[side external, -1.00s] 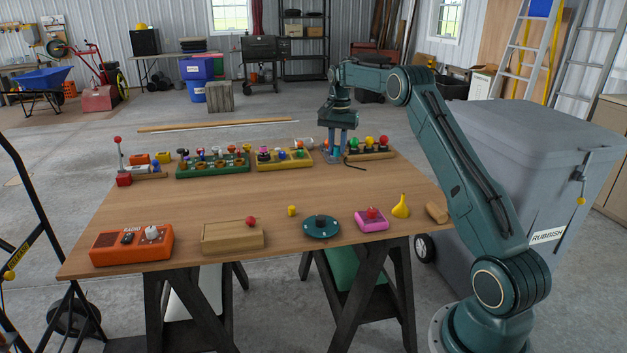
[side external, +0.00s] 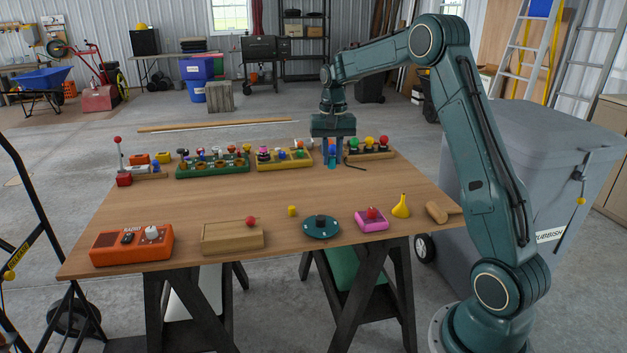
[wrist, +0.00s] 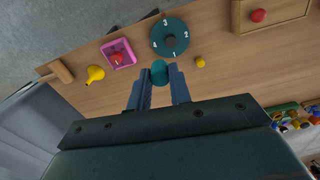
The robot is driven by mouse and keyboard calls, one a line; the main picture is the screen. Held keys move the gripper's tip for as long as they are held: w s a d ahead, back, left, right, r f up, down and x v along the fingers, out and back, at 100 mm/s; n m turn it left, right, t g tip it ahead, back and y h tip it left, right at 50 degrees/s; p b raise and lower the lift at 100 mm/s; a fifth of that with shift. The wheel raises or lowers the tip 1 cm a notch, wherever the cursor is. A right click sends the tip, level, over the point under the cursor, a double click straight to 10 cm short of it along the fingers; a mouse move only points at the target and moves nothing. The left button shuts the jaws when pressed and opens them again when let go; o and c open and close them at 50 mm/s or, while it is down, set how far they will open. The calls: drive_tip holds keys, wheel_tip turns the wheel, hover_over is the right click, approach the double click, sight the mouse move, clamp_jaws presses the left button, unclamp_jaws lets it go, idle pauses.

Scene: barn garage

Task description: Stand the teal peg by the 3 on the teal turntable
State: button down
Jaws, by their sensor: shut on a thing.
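My gripper (side external: 332,150) is over the back right of the table, pointing down. In the wrist view its two blue fingers (wrist: 160,82) are shut on the teal peg (wrist: 159,70). The peg also shows between the fingers in the side view (side external: 332,163), upright. The teal turntable (side external: 321,229) lies flat near the table's front edge, well away from the peg. It has a dark knob in its middle. In the wrist view the turntable (wrist: 169,37) shows white numbers 1 to 4 around its rim, with the 3 at the far upper edge.
Near the turntable are a yellow cylinder (side external: 292,211), a pink box (side external: 371,220) with a red knob, a yellow funnel (side external: 401,206), a mallet (side external: 440,212) and a wooden box (side external: 233,237). Racks of coloured parts line the back. The table's middle is clear.

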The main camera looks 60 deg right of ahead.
drive_tip(key=shift+s+a, duration=0.2)
drive_tip(key=shift+a, duration=0.05)
wheel_tip(320, 180, down, 16)
drive_tip(key=shift+r, duration=0.15)
idle(0.5)
drive_tip(key=shift+f, duration=2.15)
drive_tip(key=shift+f, duration=0.1)
drive_tip(key=c, duration=1.3)
unclamp_jaws()
